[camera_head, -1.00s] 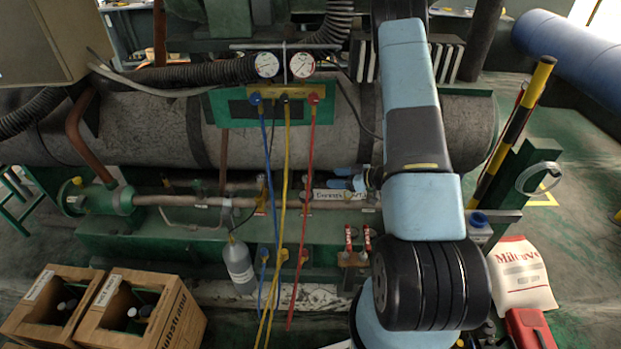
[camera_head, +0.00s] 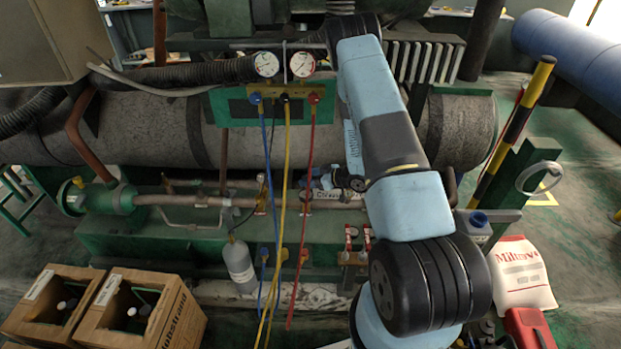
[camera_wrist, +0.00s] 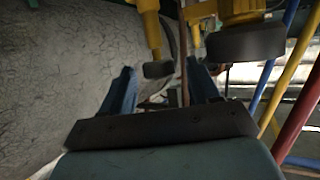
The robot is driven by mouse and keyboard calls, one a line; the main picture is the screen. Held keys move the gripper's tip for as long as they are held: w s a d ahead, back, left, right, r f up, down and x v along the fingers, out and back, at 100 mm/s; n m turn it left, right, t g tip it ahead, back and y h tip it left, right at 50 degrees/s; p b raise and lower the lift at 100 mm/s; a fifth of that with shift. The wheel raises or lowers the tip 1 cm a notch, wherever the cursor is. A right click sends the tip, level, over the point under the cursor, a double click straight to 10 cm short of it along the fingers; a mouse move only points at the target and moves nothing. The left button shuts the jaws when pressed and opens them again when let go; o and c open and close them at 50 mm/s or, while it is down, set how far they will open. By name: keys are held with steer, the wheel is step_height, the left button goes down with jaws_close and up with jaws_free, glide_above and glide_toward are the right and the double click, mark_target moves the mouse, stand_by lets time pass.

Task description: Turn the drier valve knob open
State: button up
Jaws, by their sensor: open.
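In the wrist view, a yellow stem with a small dark knob (camera_wrist: 158,70) at its end stands just beyond my gripper (camera_wrist: 165,76), in line with the gap between the fingers. My gripper is open and its two blue fingers seem to hold nothing. A larger dark round knob (camera_wrist: 246,44) on a yellow body is to the right, beyond the right finger. I cannot tell for sure which is the drier valve knob. In the head view, a yellow valve fitting (camera_head: 261,196) is on the copper pipe, left of my gripper (camera_head: 306,181); its knob is too small to make out.
The large grey cylinder (camera_head: 150,125) lies behind the pipe.

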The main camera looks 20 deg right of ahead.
steer(key=shift+c, duration=0.2)
steer(key=c, duration=1)
steer(key=shift+s+m+t+h, duration=0.1)
steer(key=shift+m+t+h, duration=0.9)
steer(key=shift+m+h, duration=0.25)
steer(key=o, duration=1)
steer(key=shift+a, duration=0.1)
steer(key=shift+o, duration=0.2)
steer(key=v, duration=1.3)
steer(key=shift+s+d, duration=0.2)
steer(key=shift+s, duration=0.15)
